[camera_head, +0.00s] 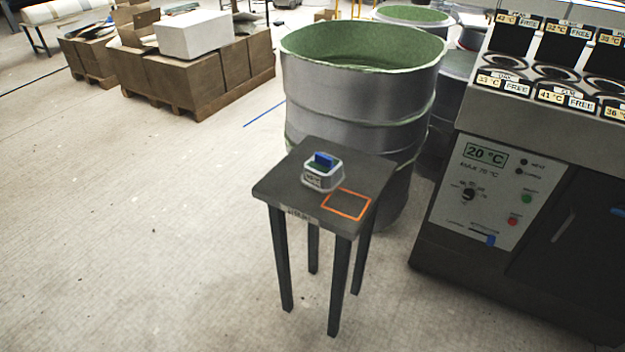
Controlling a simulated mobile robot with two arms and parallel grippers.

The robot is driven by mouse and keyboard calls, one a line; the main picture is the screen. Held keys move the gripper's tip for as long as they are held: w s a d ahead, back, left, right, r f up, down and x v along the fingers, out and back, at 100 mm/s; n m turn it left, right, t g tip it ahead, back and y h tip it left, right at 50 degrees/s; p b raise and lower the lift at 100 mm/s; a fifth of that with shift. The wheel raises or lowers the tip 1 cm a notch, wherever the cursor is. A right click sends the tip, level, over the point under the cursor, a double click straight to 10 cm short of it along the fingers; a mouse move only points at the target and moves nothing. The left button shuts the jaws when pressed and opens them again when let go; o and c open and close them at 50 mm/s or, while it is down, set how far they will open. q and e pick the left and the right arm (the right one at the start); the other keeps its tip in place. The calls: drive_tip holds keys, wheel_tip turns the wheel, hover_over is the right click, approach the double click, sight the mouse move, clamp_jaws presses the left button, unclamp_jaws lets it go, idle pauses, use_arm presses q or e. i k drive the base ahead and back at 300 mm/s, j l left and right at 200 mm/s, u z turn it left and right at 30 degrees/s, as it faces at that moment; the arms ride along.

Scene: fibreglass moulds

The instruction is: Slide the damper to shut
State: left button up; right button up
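The machine (470,265) with a control panel stands at the right. Low on its panel is a slanted slide track with small labels at its ends, too small to read, which looks like the damper. Its blue slider knob (490,240) sits at the right end of the track. A faint handle-like strip (562,226) lies right of the panel. Neither of my grippers is in view.
A dark stool (277,187) stands left of the machine, bearing a grey box (322,180) with a blue top and an orange outlined rectangle (347,204). A large metal drum (345,110) is behind it. Floor in front is clear. Cartons (187,80) stand back left.

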sight(490, 240)
drive_tip(key=z, duration=1.35)
